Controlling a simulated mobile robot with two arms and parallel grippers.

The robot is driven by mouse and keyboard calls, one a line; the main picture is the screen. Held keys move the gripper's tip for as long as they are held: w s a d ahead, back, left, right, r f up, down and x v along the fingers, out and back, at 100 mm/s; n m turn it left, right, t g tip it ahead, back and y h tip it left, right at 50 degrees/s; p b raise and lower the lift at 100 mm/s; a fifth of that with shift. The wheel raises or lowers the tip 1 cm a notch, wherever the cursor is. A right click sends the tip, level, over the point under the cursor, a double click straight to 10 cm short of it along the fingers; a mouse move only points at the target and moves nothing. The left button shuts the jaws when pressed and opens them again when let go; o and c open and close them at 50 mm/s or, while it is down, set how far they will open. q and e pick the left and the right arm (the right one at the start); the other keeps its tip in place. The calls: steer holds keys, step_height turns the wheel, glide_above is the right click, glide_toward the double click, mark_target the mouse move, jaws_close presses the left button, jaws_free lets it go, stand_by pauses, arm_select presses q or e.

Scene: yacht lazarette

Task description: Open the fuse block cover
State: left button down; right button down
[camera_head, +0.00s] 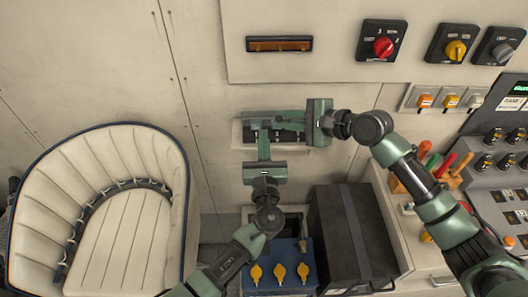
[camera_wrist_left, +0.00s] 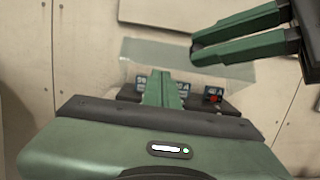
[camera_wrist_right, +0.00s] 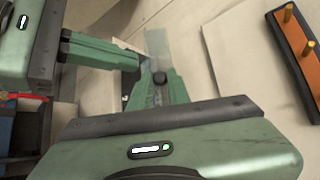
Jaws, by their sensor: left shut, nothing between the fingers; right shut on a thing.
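The dark fuse block (camera_head: 252,135) sits on the wall in the head view, partly hidden by my grippers. In the left wrist view its dark body with labelled fuses (camera_wrist_left: 212,95) shows below a clear cover (camera_wrist_left: 150,52). The cover appears raised off the fuses; its exact angle is hard to tell. My right gripper (camera_head: 280,121) comes from the right, shut on the cover, with a dark round knob (camera_wrist_right: 160,77) at its fingertips. My left gripper (camera_head: 264,136) is shut and empty, its fingertips in front of the block from below. I cannot tell whether they touch it.
A blue box with yellow knobs (camera_head: 279,272) and a black case (camera_head: 350,235) stand below. A cushioned seat (camera_head: 125,215) is at left. Rotary switches (camera_head: 383,46) and an orange-brown bar (camera_head: 280,44) are above. A console (camera_head: 500,170) stands at right. The wall left of the block is clear.

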arm_select(q)
steer(key=shift+w+r, duration=0.15)
steer(key=shift+r, duration=0.1)
steer(key=shift+w+r, duration=0.25)
steer(key=shift+r, duration=0.55)
arm_select(e)
steer(key=shift+s+a+f, duration=0.1)
arm_select(q)
steer(key=shift+r, duration=0.1)
arm_select(e)
steer(key=c, duration=1.3)
jaws_free()
steer(key=shift+c, duration=0.2)
